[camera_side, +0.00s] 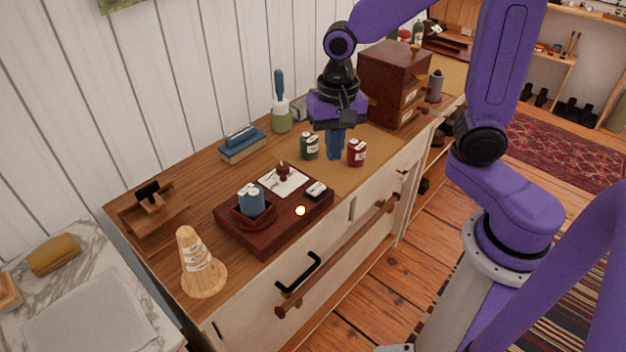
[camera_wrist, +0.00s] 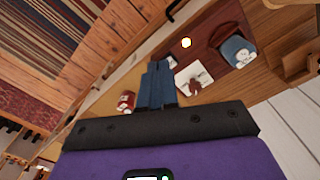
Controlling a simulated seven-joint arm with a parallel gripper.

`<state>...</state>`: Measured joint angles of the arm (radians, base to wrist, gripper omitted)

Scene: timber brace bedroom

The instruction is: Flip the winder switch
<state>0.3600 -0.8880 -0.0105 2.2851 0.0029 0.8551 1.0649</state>
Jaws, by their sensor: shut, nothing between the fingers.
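A dark red-brown wooden box (camera_side: 270,238) stands on the dresser's front part. It has a round well with a blue ribbed piece (camera_side: 250,202) in it. A small black-and-white piece (camera_side: 316,190), which looks like the switch, sits on its back right part; I cannot tell which way it is set. A yellow glowing spot (camera_side: 300,211) shows near its front right, and also in the wrist view (camera_wrist: 186,42). My gripper (camera_side: 335,155) points down behind and right of the box, apart from it. Its blue fingers (camera_wrist: 158,68) are together and empty.
A green can (camera_side: 309,146) and a red can (camera_side: 357,152) flank my fingers closely. A wooden cone (camera_side: 201,264) stands left, a drawer cabinet (camera_side: 393,85) right.

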